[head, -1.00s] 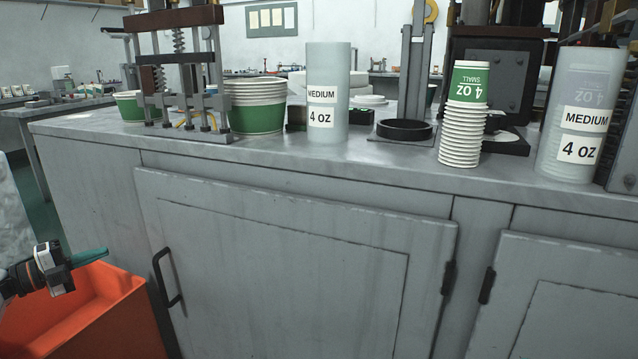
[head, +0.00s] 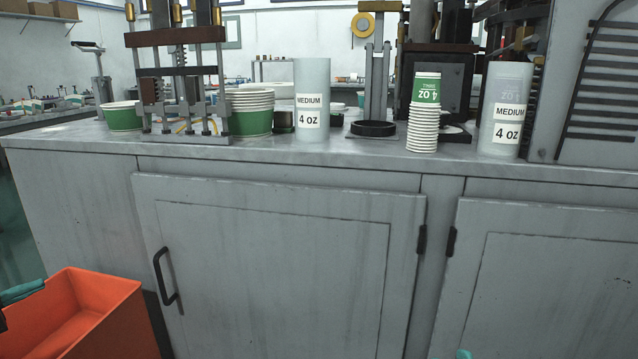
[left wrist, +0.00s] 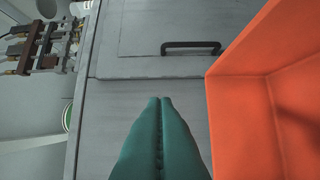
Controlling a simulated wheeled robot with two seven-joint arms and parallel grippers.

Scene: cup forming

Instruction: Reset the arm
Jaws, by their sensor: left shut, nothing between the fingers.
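My left gripper (head: 22,292) shows at the left edge of the head view, above the rim of the orange bin (head: 88,310). Most of its arm is cut off by the frame. In the left wrist view, its two teal fingers (left wrist: 160,100) lie together, shut with nothing between them. The orange bin (left wrist: 235,95) is to the right of the fingers there. A small teal tip (head: 464,354) shows at the bottom edge of the head view, likely my right gripper; its jaws cannot be made out.
The grey cabinet (head: 270,260) fills the front, with a black door handle (head: 165,277).

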